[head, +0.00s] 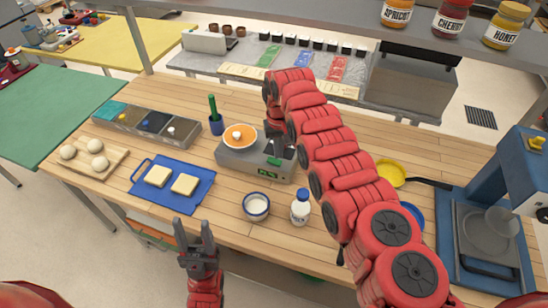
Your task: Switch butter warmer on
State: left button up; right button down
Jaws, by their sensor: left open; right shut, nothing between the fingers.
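A grey unit (230,158) with a round orange-topped dish (240,137) stands mid-counter and looks like the butter warmer. Its front has a green lit display (268,175) and a green part (274,161), perhaps the switch. My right gripper (279,150) is shut and empty, pointing down over the unit's right part, close to the green part; I cannot tell whether they touch. The gripper and arm hide some of the unit's right side. My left gripper (192,228) is open and empty, in front of the counter's near edge.
A blue board (204,197) with two pale slices, a bowl (256,207) and a white bottle (300,207) stand near the front edge. A yellow pan (391,173) lies right of my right arm.

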aim_at(278, 162)
notch_tip(278, 162, up, 3)
jog(key=shift+f+p, duration=0.15)
jog(key=shift+p, duration=0.3)
jog(key=shift+r, duration=1)
